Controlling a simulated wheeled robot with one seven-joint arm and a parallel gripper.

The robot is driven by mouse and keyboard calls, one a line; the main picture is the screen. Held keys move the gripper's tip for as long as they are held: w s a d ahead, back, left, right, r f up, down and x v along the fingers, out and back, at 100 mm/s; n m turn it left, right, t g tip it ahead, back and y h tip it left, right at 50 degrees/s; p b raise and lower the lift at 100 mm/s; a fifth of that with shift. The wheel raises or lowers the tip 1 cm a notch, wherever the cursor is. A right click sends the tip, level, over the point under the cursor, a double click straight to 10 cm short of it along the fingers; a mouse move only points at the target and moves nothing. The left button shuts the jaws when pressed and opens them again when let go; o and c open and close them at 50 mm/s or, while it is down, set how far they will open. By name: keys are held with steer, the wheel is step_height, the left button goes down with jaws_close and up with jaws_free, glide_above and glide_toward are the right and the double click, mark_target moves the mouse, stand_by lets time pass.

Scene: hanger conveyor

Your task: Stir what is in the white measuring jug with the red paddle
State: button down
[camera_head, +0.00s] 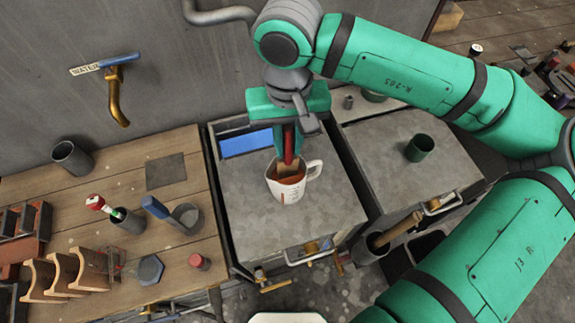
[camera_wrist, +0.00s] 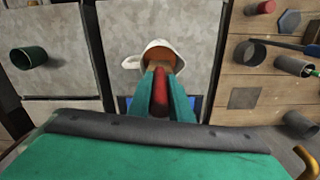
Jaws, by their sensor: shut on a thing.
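The white measuring jug (camera_head: 289,189) stands on the grey metal top in the middle of the head view, its handle to the right. Something orange-brown shows inside it. In the wrist view its rim and handle (camera_wrist: 133,62) show beyond my fingers. My gripper (camera_head: 287,148) is above the jug, pointing down, and is shut on the red paddle (camera_head: 288,143). The paddle's red handle (camera_wrist: 160,92) is between my green fingers. Its lower end reaches into the jug's mouth; the tip is hidden, so I cannot tell how deep it is.
A blue item (camera_head: 246,143) lies behind the jug. A dark green cup (camera_head: 420,148) stands on the metal top at right. The wooden bench (camera_head: 130,180) at left holds several cups and tools. The metal around the jug's front is clear.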

mark_target(287, 128)
steer(key=shift+r, duration=2.25)
steer(key=shift+d+r, duration=0.1)
steer(key=shift+r, duration=1.3)
steer(key=shift+s+r, duration=0.1)
steer(key=shift+r, duration=1.15)
steer(key=shift+w, duration=0.2)
steer(key=shift+a, duration=0.2)
steer(key=shift+s+d, duration=0.2)
